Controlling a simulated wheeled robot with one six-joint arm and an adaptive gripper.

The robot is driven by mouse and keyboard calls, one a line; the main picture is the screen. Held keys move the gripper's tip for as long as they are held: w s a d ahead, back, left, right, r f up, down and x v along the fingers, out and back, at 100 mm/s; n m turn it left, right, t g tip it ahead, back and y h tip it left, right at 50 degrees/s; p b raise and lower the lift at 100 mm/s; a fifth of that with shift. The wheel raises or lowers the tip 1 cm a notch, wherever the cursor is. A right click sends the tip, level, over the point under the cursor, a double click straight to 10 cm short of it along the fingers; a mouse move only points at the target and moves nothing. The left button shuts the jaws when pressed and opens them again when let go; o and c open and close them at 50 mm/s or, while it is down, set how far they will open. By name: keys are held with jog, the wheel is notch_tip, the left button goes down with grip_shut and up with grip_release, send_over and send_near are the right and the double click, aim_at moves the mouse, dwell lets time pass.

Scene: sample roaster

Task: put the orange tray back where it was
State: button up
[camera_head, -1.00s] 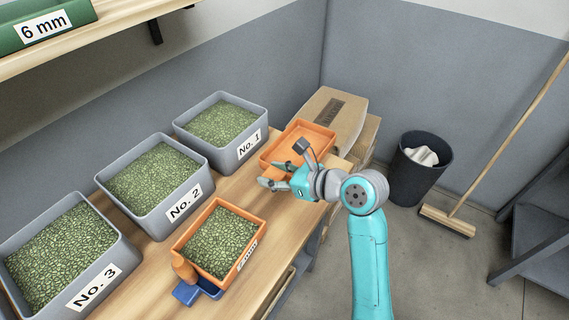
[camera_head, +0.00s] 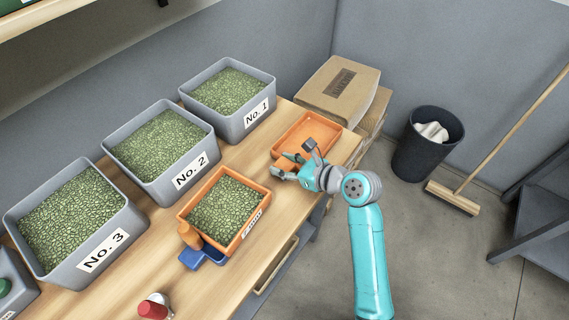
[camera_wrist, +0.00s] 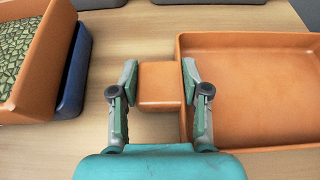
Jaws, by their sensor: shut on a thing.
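The empty orange tray (camera_head: 308,131) is at the right end of the wooden table, level or nearly so. It lies low over the tabletop; I cannot tell for certain whether it rests on it. My gripper (camera_head: 286,168) is shut on the tray's block-shaped orange handle, which shows between the fingers (camera_wrist: 160,86) in the wrist view. The tray's floor (camera_wrist: 255,95) is bare there. A second orange tray (camera_head: 251,229), full of green beans, sits on a blue stand (camera_head: 194,258) to the left of my gripper.
Grey bins No. 1 (camera_head: 257,116), No. 2 (camera_head: 191,172) and No. 3 (camera_head: 103,250) line the table's back. A cardboard box (camera_head: 338,88) stands beyond the tray. A dark waste bin (camera_head: 425,155) and a broom (camera_head: 450,198) are on the floor at right.

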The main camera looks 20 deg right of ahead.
jog(key=shift+f, duration=0.15)
jog(key=o, duration=1.3)
jog(key=v, duration=1.2)
jog(key=shift+d, duration=0.1)
